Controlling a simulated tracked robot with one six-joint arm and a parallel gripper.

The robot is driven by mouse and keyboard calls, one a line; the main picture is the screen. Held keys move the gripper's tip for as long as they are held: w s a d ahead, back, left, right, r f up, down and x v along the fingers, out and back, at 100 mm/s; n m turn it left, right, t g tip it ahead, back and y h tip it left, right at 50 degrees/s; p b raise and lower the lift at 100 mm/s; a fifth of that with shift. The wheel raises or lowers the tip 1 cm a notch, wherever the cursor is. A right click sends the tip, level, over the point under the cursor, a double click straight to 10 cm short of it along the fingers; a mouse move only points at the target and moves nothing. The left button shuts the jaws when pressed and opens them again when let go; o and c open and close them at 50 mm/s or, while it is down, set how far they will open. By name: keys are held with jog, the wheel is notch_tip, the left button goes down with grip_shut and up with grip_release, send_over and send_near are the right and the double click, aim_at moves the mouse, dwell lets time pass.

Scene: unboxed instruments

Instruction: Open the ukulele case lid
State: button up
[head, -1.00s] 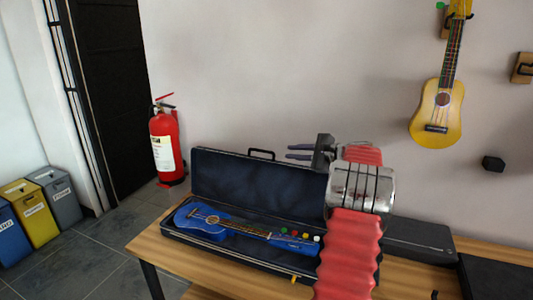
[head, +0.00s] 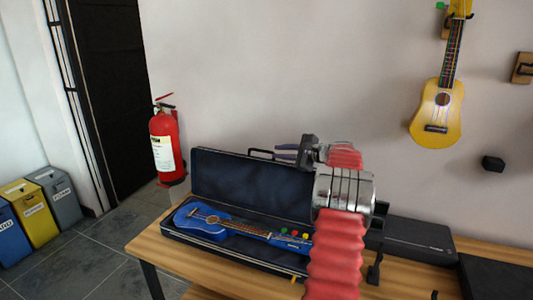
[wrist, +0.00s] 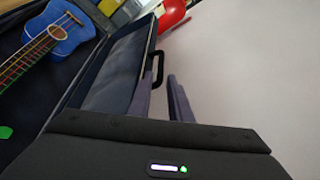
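The dark ukulele case (head: 262,263) is on the wooden table with its lid (head: 250,178) standing raised at the back, showing the blue lining. A blue ukulele (head: 208,220) lies in the case's lower half. The black handle (head: 261,153) is on the lid's top edge; it also shows in the wrist view (wrist: 158,66). My gripper (head: 277,151) is at the lid's top edge, just right of the handle. In the wrist view my gripper's two fingers (wrist: 162,92) are apart with nothing held between them, the left one overlapping the lid's edge. Contact cannot be told.
Another dark case (head: 418,240) lies on the table at right, partly behind my arm. A yellow ukulele (head: 437,105) hangs on the wall. A red fire extinguisher (head: 166,147) and several bins (head: 40,205) stand at left. The wall above the lid is clear.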

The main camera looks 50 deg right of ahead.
aim_at(266, 152)
jog(key=x, duration=0.7)
jog(key=shift+w, duration=0.2)
jog(key=shift+c, duration=0.4)
jog(key=shift+f, duration=0.1)
grip_shut()
